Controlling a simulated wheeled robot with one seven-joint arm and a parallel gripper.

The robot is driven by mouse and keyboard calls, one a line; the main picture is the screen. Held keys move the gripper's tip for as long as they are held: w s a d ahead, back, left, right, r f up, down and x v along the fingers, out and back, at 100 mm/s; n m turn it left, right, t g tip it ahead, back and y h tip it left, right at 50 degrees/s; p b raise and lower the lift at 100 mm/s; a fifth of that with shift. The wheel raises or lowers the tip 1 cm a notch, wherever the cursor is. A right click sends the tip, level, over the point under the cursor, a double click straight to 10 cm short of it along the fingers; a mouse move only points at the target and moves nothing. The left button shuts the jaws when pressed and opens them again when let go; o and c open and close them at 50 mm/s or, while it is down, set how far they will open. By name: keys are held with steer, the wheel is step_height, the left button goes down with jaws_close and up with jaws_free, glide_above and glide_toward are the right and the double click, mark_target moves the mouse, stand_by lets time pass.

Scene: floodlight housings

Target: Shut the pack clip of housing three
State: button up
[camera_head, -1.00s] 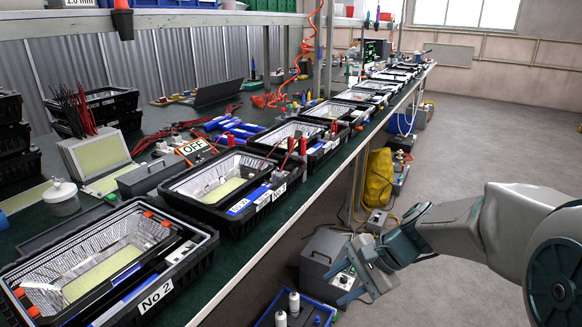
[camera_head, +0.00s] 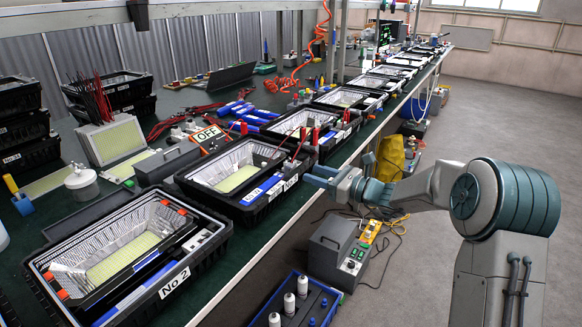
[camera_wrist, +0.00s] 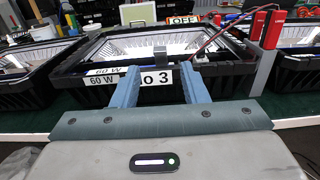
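Housing three (camera_head: 187,181) is a black open case with a reflector and a yellow light panel, on the green bench. Its front wall carries the "No 3" label, which shows in the wrist view (camera_wrist: 157,76) beside "60 W" labels. A blue pack (camera_head: 262,188) lies along its front side. In the wrist view a small dark upright part (camera_wrist: 160,52) stands at the front rim above the label; it may be the pack clip, but its position is not clear. My gripper (camera_head: 312,175) is open, with its fingers (camera_wrist: 158,84) apart and empty in front of the label.
Housing two (camera_head: 218,238) stands nearer, and another housing (camera_head: 300,124) stands beyond. Red clamps with leads (camera_wrist: 272,28) rise right of housing three. An "OFF" sign (camera_head: 207,134) lies behind. A grey box (camera_head: 335,250) and a blue crate (camera_head: 262,318) are below the bench edge.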

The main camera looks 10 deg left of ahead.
mark_target(294, 167)
steer(key=x, duration=0.9)
jaws_close()
